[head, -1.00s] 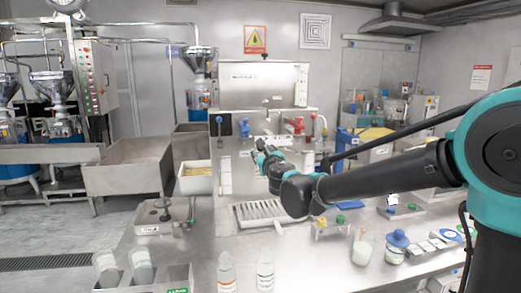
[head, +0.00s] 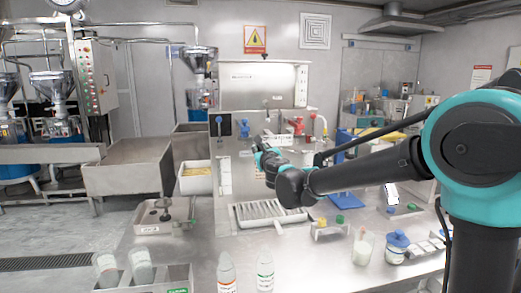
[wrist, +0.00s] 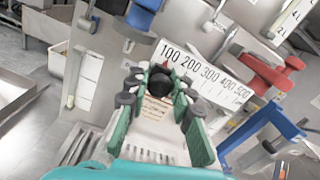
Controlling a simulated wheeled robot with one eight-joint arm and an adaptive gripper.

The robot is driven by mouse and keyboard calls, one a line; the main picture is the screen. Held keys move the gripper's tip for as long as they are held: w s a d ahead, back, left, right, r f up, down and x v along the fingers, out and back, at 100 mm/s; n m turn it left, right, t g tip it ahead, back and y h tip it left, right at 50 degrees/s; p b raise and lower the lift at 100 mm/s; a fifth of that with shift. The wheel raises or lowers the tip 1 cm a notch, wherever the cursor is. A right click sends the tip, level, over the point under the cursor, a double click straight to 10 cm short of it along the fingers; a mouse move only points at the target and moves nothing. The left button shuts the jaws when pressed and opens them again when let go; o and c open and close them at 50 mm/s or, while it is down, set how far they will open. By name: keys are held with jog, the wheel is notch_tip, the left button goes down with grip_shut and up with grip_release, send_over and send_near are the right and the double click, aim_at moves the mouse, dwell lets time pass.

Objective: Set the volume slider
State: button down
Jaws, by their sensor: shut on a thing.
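The volume scale (wrist: 205,72) is a white strip marked 100 to 500, tilted in the wrist view. A dark round slider knob (wrist: 159,72) sits near its 100 end, below the numbers. My gripper (wrist: 157,80) has its green-padded fingers on either side of the knob and is shut on it. Part of the knob and the strip below it are hidden by the fingers. In the head view my gripper (head: 262,155) is at the front panel of the steel machine (head: 262,85), and the knob is hidden there.
A red handle (wrist: 265,72) and a blue bracket (wrist: 265,130) lie right of the scale. A blue lever (wrist: 145,10) is above. In the head view a slatted drip tray (head: 268,213) lies below my gripper, and bottles (head: 265,272) stand at the counter's front.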

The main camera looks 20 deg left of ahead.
aim_at(270, 145)
dwell(0.3)
jog(key=w+d, duration=0.1)
jog(key=d, duration=0.1)
jog(key=w+d, duration=0.1)
jog(key=d, duration=0.1)
jog(key=shift+w, duration=0.2)
jog(key=c, duration=1.3)
grip_release()
jog(key=shift+a, duration=0.1)
jog(key=shift+c, duration=0.2)
jog(key=v, duration=1.2)
jog(key=shift+f, duration=0.1)
